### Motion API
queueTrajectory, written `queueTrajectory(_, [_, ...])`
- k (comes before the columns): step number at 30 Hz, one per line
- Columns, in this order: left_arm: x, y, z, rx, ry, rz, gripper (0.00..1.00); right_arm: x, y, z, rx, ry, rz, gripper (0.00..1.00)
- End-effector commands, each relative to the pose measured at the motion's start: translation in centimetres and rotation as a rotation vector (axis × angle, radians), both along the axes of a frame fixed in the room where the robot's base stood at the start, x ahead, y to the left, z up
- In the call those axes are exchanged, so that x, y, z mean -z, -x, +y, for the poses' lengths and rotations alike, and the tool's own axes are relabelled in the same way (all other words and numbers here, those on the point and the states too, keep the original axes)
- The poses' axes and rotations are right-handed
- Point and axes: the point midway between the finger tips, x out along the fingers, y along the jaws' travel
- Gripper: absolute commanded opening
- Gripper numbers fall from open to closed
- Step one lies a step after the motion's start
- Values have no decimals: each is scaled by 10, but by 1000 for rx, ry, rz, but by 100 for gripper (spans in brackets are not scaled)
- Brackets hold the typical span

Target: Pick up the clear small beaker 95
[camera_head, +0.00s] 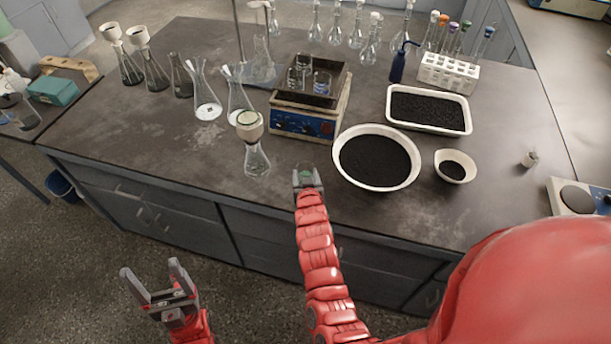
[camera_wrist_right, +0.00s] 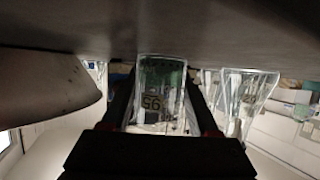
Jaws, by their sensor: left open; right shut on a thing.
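The clear small beaker is between the fingers of my right gripper (camera_head: 307,180) at the front edge of the bench. In the right wrist view the beaker (camera_wrist_right: 161,95) shows clear glass with a "95" label, and that picture is upside down. The right gripper is shut on it. The beaker's end is close to the bench top, and I cannot tell whether it touches. In the head view the gripper mostly hides the beaker. My left gripper (camera_head: 160,288) is open and empty, in front of the bench over the floor.
A flask with a funnel (camera_head: 256,163) stands left of the right gripper. A white bowl of black grains (camera_head: 343,178) is close on its right, with a smaller bowl (camera_head: 452,178) beyond. The shaker (camera_head: 305,124) stands behind. The bench's front left is clear.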

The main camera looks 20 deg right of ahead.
Motion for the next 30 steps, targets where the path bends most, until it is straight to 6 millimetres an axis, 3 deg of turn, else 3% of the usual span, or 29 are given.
queueTrajectory(11, [3, 0, 0, 0, 0, 0, 77, -7, 0, 0, 0, 1, -3, 1])
queueTrajectory(22, [16, 0, 0, 0, 0, 0, 77, -34, 0, 1, -1, -1, -3, 1])
queueTrajectory(30, [25, 0, 0, 0, 0, 0, 77, -36, 30, 14, -1, -1, -1, 1])
